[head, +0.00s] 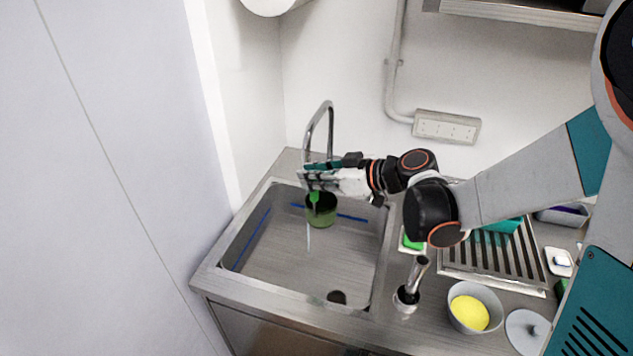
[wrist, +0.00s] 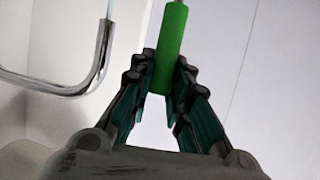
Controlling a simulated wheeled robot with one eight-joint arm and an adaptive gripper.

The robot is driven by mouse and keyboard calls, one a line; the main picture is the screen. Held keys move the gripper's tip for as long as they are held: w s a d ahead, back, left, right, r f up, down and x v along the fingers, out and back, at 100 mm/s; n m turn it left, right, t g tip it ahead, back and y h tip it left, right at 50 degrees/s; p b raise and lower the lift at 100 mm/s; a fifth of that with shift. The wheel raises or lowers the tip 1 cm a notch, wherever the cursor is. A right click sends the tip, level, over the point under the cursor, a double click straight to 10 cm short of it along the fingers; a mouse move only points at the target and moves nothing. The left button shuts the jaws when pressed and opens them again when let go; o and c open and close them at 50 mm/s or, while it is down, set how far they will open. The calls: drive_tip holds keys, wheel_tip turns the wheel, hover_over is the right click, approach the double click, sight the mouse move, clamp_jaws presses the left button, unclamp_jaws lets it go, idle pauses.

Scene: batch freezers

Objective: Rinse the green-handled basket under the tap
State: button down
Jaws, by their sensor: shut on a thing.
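The green-handled basket (head: 321,212) hangs low inside the sink, below my gripper (head: 312,178) in the head view. Its green handle (wrist: 170,48) fills the gap between the fingers of my gripper (wrist: 165,85) in the wrist view, and the fingers are shut on it. The basket itself is out of the wrist view. The tap (head: 331,130) is a curved chrome spout behind my gripper; it also shows at the left of the wrist view (wrist: 98,65). I cannot tell whether water touches the basket.
The steel sink (head: 255,290) has blue lines on its walls and a dark drain (head: 337,297). A drain rack (head: 490,265), a bowl with yellow contents (head: 470,308), a round lid (head: 527,330) and an upright metal tool (head: 408,295) stand to the right. A wall lies close on the left.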

drive_tip(key=shift+w+a+f+b, duration=0.2)
drive_tip(key=shift+w+b, duration=0.05)
drive_tip(key=shift+w, duration=0.7)
drive_tip(key=shift+w+a+f+b, duration=0.15)
drive_tip(key=shift+w+b, duration=0.1)
drive_tip(key=shift+w, duration=0.65)
drive_tip(key=shift+d, duration=0.2)
drive_tip(key=shift+w+d, duration=0.1)
drive_tip(key=shift+d, duration=0.3)
drive_tip(key=shift+a, duration=0.1)
drive_tip(key=shift+a, duration=0.55)
drive_tip(key=s+d, duration=0.1)
drive_tip(key=s, duration=0.7)
drive_tip(key=shift+d+b, duration=0.3)
drive_tip(key=shift+d, duration=0.05)
